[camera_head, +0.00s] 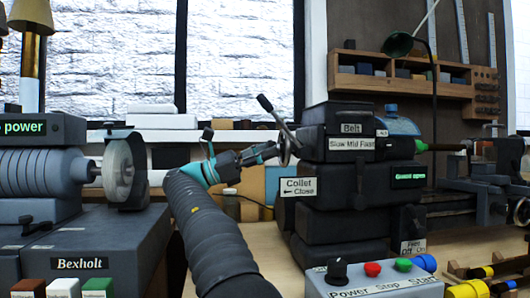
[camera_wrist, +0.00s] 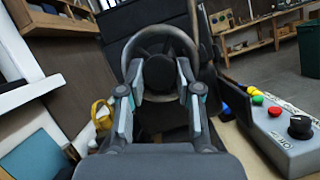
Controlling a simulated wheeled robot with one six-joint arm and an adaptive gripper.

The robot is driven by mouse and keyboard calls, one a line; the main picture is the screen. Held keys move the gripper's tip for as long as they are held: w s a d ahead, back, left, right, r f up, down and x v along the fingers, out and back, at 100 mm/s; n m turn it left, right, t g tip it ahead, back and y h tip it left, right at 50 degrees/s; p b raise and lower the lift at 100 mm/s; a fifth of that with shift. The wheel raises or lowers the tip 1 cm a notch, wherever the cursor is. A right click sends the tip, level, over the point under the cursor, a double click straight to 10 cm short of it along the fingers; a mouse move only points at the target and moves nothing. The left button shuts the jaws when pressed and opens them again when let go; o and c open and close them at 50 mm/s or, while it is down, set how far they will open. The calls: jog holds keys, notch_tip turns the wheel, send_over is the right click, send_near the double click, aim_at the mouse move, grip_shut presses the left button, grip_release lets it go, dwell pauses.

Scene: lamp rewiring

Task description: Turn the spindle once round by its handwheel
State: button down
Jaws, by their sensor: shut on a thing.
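The handwheel (camera_head: 284,148) is at the left end of the dark lathe headstock (camera_head: 345,190), seen nearly edge-on in the head view. In the wrist view its grey round rim (camera_wrist: 190,42) arches just beyond my fingertips. My gripper (camera_head: 268,153) reaches it from the left, with teal parts on its fingers. In the wrist view my gripper (camera_wrist: 158,80) has one finger on each side of the dark round middle of the handwheel and is shut on it. The exact finger contact is hard to make out. The spindle itself is hidden inside the headstock.
A black-handled lever (camera_head: 277,115) rises close above my gripper. A grey control box (camera_head: 375,288) with a knob and coloured buttons stands in front of the headstock. A grey Bexholt machine (camera_head: 85,245) stands left of my arm. A shelf (camera_head: 400,85) hangs behind.

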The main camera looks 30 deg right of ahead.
dwell(0.4)
jog(key=c, duration=0.8)
grip_release()
